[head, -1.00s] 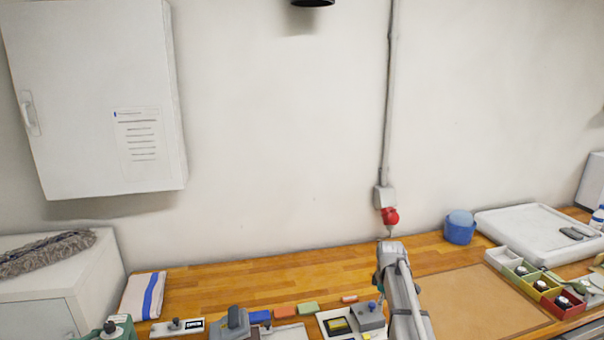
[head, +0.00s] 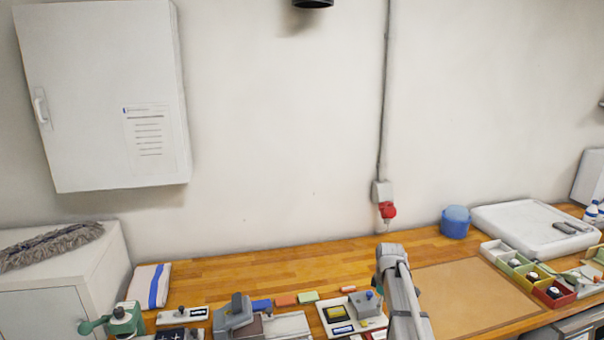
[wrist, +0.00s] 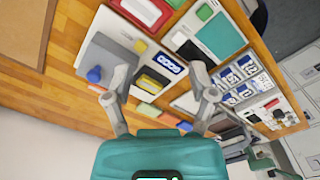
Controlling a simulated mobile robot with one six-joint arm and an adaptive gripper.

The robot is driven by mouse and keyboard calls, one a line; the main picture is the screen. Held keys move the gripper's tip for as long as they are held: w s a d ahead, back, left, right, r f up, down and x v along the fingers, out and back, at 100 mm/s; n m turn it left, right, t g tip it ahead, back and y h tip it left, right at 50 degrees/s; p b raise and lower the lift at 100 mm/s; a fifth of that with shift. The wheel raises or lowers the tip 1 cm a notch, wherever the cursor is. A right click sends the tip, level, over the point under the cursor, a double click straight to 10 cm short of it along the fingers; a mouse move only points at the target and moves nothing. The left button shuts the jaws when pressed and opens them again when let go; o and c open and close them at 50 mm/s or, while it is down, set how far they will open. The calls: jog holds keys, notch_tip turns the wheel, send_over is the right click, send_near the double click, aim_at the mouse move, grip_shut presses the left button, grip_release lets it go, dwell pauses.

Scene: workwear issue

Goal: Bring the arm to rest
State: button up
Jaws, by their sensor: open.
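My gripper (wrist: 158,85) shows in the wrist view with its two grey fingers spread apart and nothing between them. It is open above the bench's row of small items. In the head view my arm rises at the lower middle right, in front of the workbench (head: 290,262); the fingers cannot be made out there. Below the fingers in the wrist view lies a white board (wrist: 108,62) with a blue knob and a yellow-and-black block. The same board (head: 338,315) shows in the head view just left of my arm.
A brown mat (head: 470,295) lies right of my arm. Beyond it are several coloured bins (head: 515,262), a blue tub (head: 455,222) and a white tray (head: 530,232). A folded striped cloth (head: 150,287) lies at the left. The bench's back strip is mostly clear.

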jog(key=s+a+f+m+b, duration=0.2)
jog(key=s+f+m+b, duration=0.1)
jog(key=s, duration=0.4)
jog(key=s+a+f+m+b, duration=0.3)
jog(key=s+m, duration=0.1)
jog(key=s, duration=0.3)
jog(key=s+a+f+m+b, duration=0.3)
jog(key=s+m, duration=0.1)
jog(key=s, duration=0.4)
jog(key=shift+a+f, duration=0.25)
jog(key=shift+f, duration=0.1)
